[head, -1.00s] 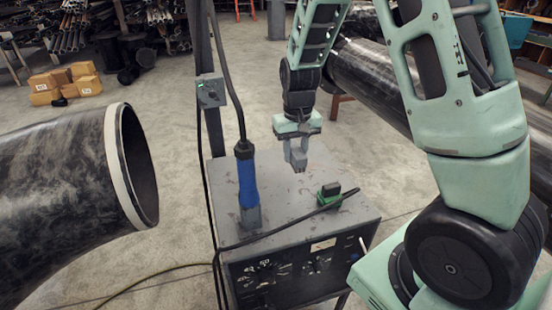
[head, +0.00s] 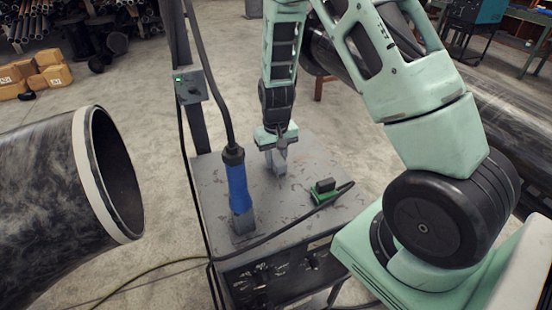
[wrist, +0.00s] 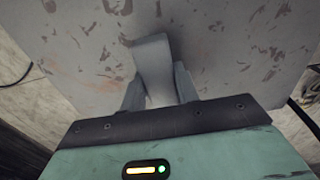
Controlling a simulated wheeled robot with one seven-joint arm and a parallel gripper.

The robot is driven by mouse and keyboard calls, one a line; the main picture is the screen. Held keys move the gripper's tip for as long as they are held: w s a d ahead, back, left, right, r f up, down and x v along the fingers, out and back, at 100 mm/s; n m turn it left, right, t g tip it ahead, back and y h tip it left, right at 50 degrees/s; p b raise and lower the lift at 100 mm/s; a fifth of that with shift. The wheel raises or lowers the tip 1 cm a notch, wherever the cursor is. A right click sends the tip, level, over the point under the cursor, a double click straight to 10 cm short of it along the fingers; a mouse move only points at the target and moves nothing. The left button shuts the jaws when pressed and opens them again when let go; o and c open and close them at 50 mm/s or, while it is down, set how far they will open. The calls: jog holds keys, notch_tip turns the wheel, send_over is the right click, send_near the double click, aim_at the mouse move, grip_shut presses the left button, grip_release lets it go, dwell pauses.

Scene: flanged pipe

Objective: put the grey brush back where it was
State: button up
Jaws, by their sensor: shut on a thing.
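My gripper (head: 279,160) points down over the top of a grey metal box (head: 300,220), towards its back edge. It is shut on a small grey piece, which I take for the grey brush (head: 281,170). In the wrist view the grey brush (wrist: 152,62) is a smooth grey block between the two fingers (wrist: 158,90), and its far end lies over the scuffed box top. I see no bristles. I cannot tell whether its lower end touches the box.
A blue-handled tool (head: 238,187) stands upright on the box, left of my gripper, with a cable rising from it. A green clamp-like piece (head: 323,192) with a black cable lies to the right. A large black pipe (head: 50,200) is at left. A post stands behind.

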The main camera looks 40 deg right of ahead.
aim_at(276, 156)
jog(key=shift+f, duration=0.55)
jog(key=shift+f, duration=0.2)
jog(key=o, duration=0.9)
jog(key=shift+r, duration=0.1)
notch_tip(276, 156, up, 12)
jog(key=shift+r+b, duration=0.15)
jog(key=shift+b, duration=0.85)
